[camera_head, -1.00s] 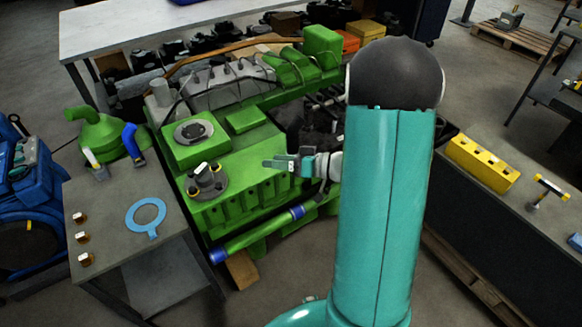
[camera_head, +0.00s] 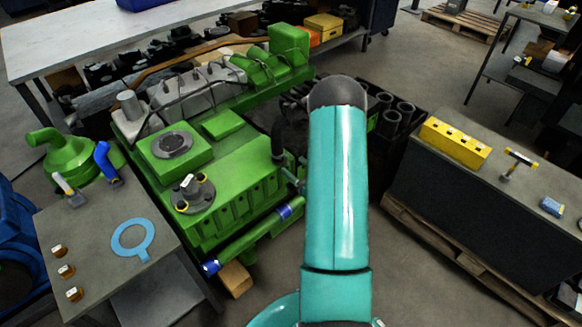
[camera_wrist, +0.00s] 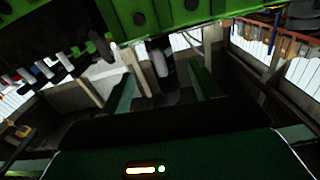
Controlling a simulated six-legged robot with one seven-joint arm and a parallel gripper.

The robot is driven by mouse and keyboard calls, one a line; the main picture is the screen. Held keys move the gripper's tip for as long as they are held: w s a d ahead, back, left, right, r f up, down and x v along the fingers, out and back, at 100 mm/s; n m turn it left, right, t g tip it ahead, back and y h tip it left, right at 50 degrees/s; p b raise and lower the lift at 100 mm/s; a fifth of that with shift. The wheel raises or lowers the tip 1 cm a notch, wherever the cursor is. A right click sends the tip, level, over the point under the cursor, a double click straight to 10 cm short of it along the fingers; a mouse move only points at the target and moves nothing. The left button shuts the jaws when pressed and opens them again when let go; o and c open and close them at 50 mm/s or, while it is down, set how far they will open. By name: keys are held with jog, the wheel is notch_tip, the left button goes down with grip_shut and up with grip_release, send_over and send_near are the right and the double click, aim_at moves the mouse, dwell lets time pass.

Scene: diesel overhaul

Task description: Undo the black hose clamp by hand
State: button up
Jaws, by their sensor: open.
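A black hose (camera_head: 278,138) stands upright at the right side of the green engine (camera_head: 240,160) in the head view. In the wrist view, a dark round hose end (camera_wrist: 160,62) with a paler band lies beyond and between my fingers; I cannot clearly make out the black clamp on it. My gripper (camera_wrist: 163,90) is open, its two green fingers apart with nothing held between them. In the head view, my gripper (camera_head: 293,178) shows only as a small teal part beside the engine, mostly hidden by my arm.
A grey bench (camera_head: 95,255) at the left holds a blue ring gasket (camera_head: 131,240) and several small brown parts. A dark bench at the right carries a yellow block (camera_head: 455,143) and a T-handled tool (camera_head: 515,165). A blue-ended green pipe (camera_head: 250,238) runs along the engine's front.

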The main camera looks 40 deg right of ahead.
aim_at(288, 161)
jog(key=shift+f+m, duration=0.1)
jog(key=shift+m, duration=0.3)
jog(key=m, duration=0.7)
jog(key=shift+m, duration=0.3)
jog(key=m, duration=2.7)
jog(key=w, duration=0.5)
